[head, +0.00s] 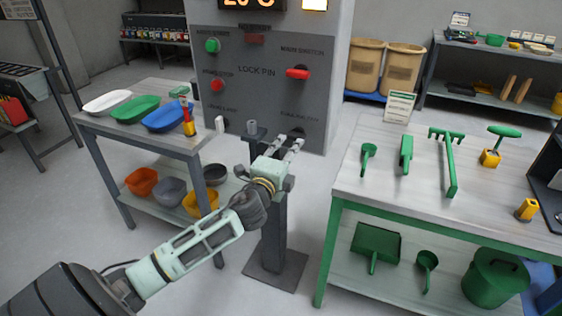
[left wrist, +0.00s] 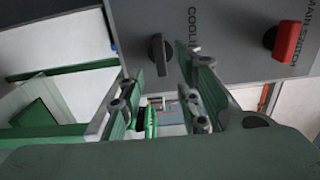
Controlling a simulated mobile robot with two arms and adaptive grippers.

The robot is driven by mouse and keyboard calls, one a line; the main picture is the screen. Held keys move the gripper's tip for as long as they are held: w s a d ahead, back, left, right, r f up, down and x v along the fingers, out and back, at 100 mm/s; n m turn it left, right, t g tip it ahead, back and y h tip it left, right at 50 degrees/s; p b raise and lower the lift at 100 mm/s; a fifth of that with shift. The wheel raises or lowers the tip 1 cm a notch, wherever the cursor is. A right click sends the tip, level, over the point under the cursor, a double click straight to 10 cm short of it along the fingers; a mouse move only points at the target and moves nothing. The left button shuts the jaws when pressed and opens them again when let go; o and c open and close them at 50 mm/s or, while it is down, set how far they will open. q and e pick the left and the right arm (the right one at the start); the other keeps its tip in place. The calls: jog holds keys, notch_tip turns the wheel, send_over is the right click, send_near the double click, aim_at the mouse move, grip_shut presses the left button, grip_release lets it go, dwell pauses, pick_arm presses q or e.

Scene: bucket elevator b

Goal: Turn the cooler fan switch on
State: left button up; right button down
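The grey control panel (head: 262,90) stands at the back centre of the head view. Its cooling fan switch is a dark knob (left wrist: 160,54) in the left wrist view, beside the partly hidden "COOLIN" label. My right gripper is not in view.
A green button (head: 212,45) and a red button (head: 217,85) are on the panel's left. A grey post (head: 273,220) stands below my gripper. A table with trays (head: 136,109) is at left; a green-framed tool table (head: 420,206) is at right.

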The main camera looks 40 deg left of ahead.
pick_arm(q)
jog(key=shift+v, duration=3)
jog(key=shift+w, duration=0.1)
